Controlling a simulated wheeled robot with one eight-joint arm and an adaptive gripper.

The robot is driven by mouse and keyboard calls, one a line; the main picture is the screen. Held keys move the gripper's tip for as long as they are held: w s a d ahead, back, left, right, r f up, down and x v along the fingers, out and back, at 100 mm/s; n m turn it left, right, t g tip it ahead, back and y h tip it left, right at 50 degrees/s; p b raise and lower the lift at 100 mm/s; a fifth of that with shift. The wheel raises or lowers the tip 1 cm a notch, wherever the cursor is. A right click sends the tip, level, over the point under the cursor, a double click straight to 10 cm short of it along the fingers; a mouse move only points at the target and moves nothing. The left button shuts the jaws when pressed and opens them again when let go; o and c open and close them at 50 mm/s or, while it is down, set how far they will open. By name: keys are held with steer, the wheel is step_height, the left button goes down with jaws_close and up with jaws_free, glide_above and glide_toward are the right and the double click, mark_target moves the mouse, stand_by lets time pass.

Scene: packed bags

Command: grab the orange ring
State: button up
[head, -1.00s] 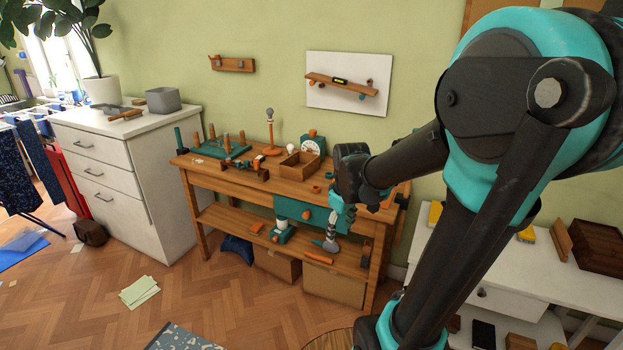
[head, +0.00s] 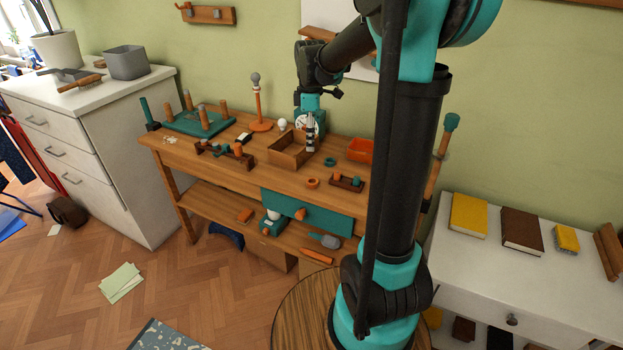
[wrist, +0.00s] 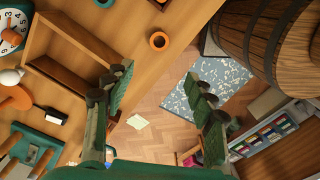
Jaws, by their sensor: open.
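The orange ring (head: 312,183) lies flat near the front edge of the wooden workbench (head: 237,180), just right of the small wooden box. In the wrist view the same orange ring (wrist: 159,41) sits close to the bench edge, with floor beyond it. My gripper (head: 310,140) hangs above the bench, behind the ring and near the box, pointing down. In the wrist view my gripper's fingers (wrist: 158,92) are spread wide with nothing between them. The ring appears ahead of the fingertips and apart from them.
The open wooden box (head: 288,152) stands left of the ring. A teal ring (head: 330,162) lies behind it, and a small peg holder (head: 346,183) stands to its right. An orange bin (head: 360,150) is farther right. A round barrel top (head: 300,310) stands before the bench.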

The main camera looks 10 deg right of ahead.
step_height(320, 180, down, 11)
steer(key=shift+r, duration=0.1)
steer(key=shift+d+f, duration=0.15)
steer(key=shift+f, duration=1.2)
steer(key=shift+d+f, duration=0.1)
steer(key=shift+f, duration=1.25)
steer(key=c, duration=0.9)
